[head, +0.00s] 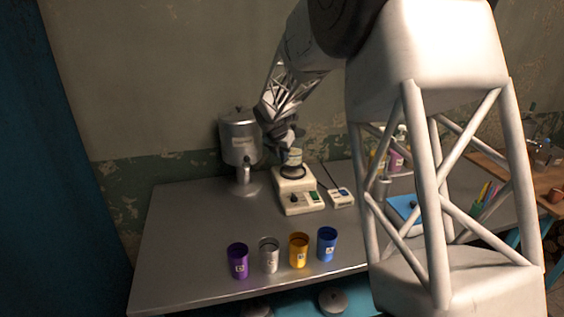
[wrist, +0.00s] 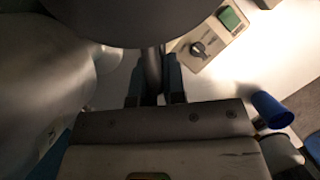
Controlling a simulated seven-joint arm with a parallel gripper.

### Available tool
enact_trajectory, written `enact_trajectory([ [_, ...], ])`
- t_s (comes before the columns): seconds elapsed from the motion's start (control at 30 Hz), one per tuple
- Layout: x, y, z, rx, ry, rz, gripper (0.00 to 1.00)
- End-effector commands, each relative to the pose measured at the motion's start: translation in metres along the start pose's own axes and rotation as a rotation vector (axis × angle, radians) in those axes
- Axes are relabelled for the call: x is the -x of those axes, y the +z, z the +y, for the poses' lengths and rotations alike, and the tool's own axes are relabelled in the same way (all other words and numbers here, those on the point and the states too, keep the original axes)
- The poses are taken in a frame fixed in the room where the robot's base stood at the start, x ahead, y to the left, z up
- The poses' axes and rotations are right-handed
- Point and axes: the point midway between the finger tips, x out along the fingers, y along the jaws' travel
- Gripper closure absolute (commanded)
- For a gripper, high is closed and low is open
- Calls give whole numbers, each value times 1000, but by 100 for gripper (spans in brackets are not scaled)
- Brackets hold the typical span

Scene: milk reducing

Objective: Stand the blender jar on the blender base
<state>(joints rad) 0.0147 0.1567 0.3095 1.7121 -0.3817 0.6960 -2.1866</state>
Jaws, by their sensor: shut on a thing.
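The blender base (head: 299,199) is a cream box with a knob, a green panel and a dark round seat on top. It stands on the grey table and its front also shows in the wrist view (wrist: 212,38). The blender jar (head: 294,157) is over the seat, mostly upright and partly behind my gripper (head: 287,139). I cannot tell whether it touches the seat. In the wrist view the jar is a large dark round shape (wrist: 130,18), and my gripper (wrist: 154,88) is shut on its narrow handle. The seat is hidden there.
A metal dispenser (head: 239,145) stands close on the left. Purple (head: 238,263), silver (head: 269,258), yellow (head: 299,252) and blue (head: 327,245) cups line the table's front. A small device (head: 340,197) lies right of the base. The table's left front is clear.

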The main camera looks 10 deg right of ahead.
Motion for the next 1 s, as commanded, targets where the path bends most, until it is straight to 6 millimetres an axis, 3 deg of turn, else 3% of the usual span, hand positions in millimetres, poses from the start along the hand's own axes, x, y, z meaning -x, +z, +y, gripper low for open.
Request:
enact_trajectory([
  [0.33, -1, 0, 0, 0, 1, -1, 100],
  [0.7, -29, -11, 0, 0, 2, -2, 100],
  [1.0, -31, -12, 0, 0, 2, -2, 100],
])
